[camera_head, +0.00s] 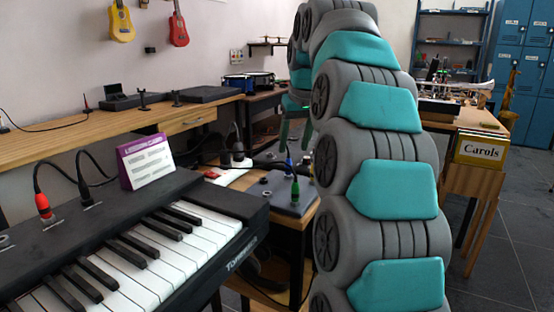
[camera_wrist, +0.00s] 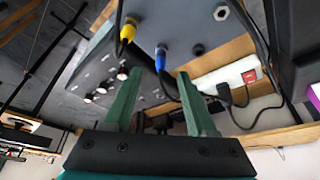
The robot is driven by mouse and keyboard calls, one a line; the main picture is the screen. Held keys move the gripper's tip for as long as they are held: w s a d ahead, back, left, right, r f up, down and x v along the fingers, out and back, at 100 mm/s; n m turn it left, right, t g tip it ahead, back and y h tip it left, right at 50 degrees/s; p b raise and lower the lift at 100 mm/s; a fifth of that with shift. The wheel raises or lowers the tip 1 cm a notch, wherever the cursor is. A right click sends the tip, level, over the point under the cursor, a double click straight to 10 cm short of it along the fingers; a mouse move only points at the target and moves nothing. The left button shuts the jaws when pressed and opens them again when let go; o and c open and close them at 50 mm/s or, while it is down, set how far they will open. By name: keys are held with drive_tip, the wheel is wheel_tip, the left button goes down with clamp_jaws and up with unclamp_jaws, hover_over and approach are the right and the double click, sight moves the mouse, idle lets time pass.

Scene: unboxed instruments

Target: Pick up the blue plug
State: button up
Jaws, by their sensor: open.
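The blue plug (camera_wrist: 160,60) stands upright in a dark panel in the wrist view, with a dark cable running from it. It appears between the fingertips of my gripper (camera_wrist: 158,74), which is open and empty; its two green fingers are spread to either side. I cannot tell whether either finger touches the plug. In the head view a small blue plug (camera_head: 289,163) shows on the side table behind a green plug (camera_head: 295,190). My gripper (camera_head: 295,142) points down above it there, partly hidden by my arm.
A white power strip (camera_wrist: 228,74) with a black plug and cable lies nearby. The keyboard (camera_head: 150,250) fills the lower left, with a red plug (camera_head: 43,206) and a lesson card (camera_head: 146,162) on top.

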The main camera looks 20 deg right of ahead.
sight(289, 158)
drive_tip(key=shift+w+p+x, duration=0.15)
drive_tip(key=shift+p+x, duration=0.05)
drive_tip(key=shift+x, duration=1.75)
drive_tip(key=shift+w+p+x, duration=0.15)
drive_tip(key=shift+x, duration=1.8)
drive_tip(key=shift+r, duration=0.1)
clamp_jaws()
